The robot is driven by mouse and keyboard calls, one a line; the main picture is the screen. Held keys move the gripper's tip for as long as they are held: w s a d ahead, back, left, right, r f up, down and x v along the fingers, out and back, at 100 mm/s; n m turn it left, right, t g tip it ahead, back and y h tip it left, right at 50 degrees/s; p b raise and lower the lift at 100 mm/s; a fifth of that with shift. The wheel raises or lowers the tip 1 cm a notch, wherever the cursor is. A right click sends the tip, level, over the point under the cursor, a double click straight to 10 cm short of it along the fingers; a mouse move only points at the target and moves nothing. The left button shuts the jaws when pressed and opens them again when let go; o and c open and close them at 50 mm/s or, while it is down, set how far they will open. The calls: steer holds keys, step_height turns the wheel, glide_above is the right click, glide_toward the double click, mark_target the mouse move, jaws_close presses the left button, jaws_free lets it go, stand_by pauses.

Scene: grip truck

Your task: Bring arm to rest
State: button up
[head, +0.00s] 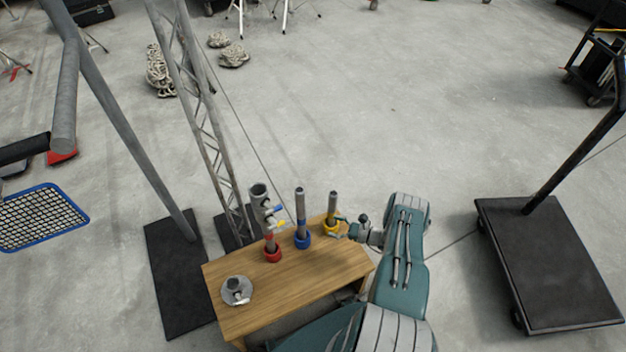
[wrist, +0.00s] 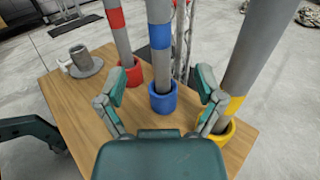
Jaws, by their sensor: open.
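My gripper (head: 350,229) is at the right end of the wooden table, close to the yellow-ringed post. In the wrist view my gripper (wrist: 160,90) has its two fingers spread wide with nothing between them. The blue-ringed post (wrist: 161,65) stands beyond the gap, and the yellow-ringed post (wrist: 246,70) stands by the right finger; I cannot tell whether they touch. My teal arm reaches in from the lower right of the head view.
The wooden table (head: 290,289) bears a red-ringed post (head: 270,240), and a grey cup on a saucer (head: 237,291). A metal truss (head: 205,120) and black base plate (head: 180,275) stand left. A black cart (head: 550,262) stands right. Open concrete floor lies beyond.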

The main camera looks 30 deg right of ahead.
steer(key=w+a+r+n+g, duration=0.2)
steer(key=w+r+n+g, duration=0.15)
steer(key=r, duration=0.55)
steer(key=w+a+r+n+g, duration=0.2)
steer(key=r+n+g, duration=0.15)
steer(key=r, duration=0.55)
steer(key=w+a+r+n+g, duration=0.2)
steer(key=r+n, duration=0.2)
steer(key=r, duration=0.4)
steer(key=s+a+r+n+g+h, duration=0.1)
steer(key=a+r+n, duration=0.1)
steer(key=r, duration=0.3)
steer(key=s+a+r+n+g+h, duration=0.1)
steer(key=a+r+n+g, duration=0.15)
steer(key=r, duration=0.35)
steer(key=s+a+r+n+h, duration=0.35)
steer(key=s+r, duration=0.25)
steer(key=r, duration=0.2)
steer(key=s+a+r+n+h, duration=0.25)
steer(key=s+a+r, duration=0.2)
steer(key=r, duration=0.35)
steer(key=s+r+n+t+h, duration=0.2)
steer(key=s, duration=0.6)
steer(key=s+a+r+n+t+h, duration=0.1)
steer(key=s+r+n+t+h, duration=0.1)
steer(key=s, duration=0.6)
steer(key=shift+a+r+n+t+h, duration=0.35)
steer(key=shift+r+n+t, duration=0.25)
steer(key=shift+n, duration=0.25)
steer(key=shift+s, duration=0.1)
